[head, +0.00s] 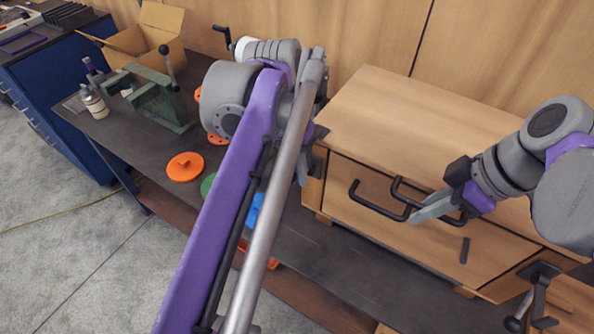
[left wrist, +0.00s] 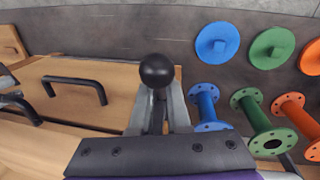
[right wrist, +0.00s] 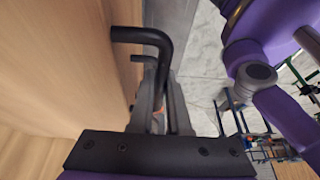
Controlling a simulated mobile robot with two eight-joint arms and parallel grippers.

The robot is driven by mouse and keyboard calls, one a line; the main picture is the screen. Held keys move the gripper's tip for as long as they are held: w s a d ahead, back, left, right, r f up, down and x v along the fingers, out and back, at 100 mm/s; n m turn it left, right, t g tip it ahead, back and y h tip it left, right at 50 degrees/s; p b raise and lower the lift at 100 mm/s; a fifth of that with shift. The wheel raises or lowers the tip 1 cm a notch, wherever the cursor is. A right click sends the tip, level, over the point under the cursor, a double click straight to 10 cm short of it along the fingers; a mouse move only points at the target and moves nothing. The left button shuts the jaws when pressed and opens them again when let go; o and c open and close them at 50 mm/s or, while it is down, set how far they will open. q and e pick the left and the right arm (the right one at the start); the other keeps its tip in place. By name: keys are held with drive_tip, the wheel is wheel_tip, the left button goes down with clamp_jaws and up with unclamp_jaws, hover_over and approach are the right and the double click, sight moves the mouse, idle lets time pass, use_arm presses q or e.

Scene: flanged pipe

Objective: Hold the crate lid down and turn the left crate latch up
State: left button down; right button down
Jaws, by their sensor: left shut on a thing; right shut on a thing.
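The wooden crate (head: 455,247) stands on the dark bench with its lid (head: 400,120) lying on top. My right gripper (head: 422,214) is at the crate's front and is shut on a black bar handle, which shows in the right wrist view (right wrist: 145,35). My left gripper (left wrist: 158,100) is shut on a black ball knob (left wrist: 158,70), apparently the left latch's, at the crate's left end. In the head view my left arm covers that gripper and most of the latch. The right latch (head: 541,275) sits at the crate's right end, its lever pointing down.
A black front handle (head: 375,203) is close to my right gripper. Left of the crate lie an orange disc (head: 185,166) and blue (left wrist: 207,108), green (left wrist: 255,118) and orange (left wrist: 297,115) flanged pipes. A green vise (head: 160,98), bottle (head: 93,103) and open carton (head: 140,42) stand at far left.

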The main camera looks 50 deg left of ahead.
drive_tip(key=shift+w, duration=0.15)
use_arm(q)
drive_tip(key=shift+w+a+r+g, duration=0.1)
drive_tip(key=shift+w+r+g, duration=0.2)
drive_tip(key=shift+g, duration=0.5)
drive_tip(key=c, duration=0.9)
unclamp_jaws()
drive_tip(key=r, duration=0.4)
drive_tip(key=a+r, duration=0.1)
drive_tip(key=r, duration=0.3)
drive_tip(key=a+r, duration=0.1)
drive_tip(key=r, duration=0.3)
drive_tip(key=shift+w, duration=0.2)
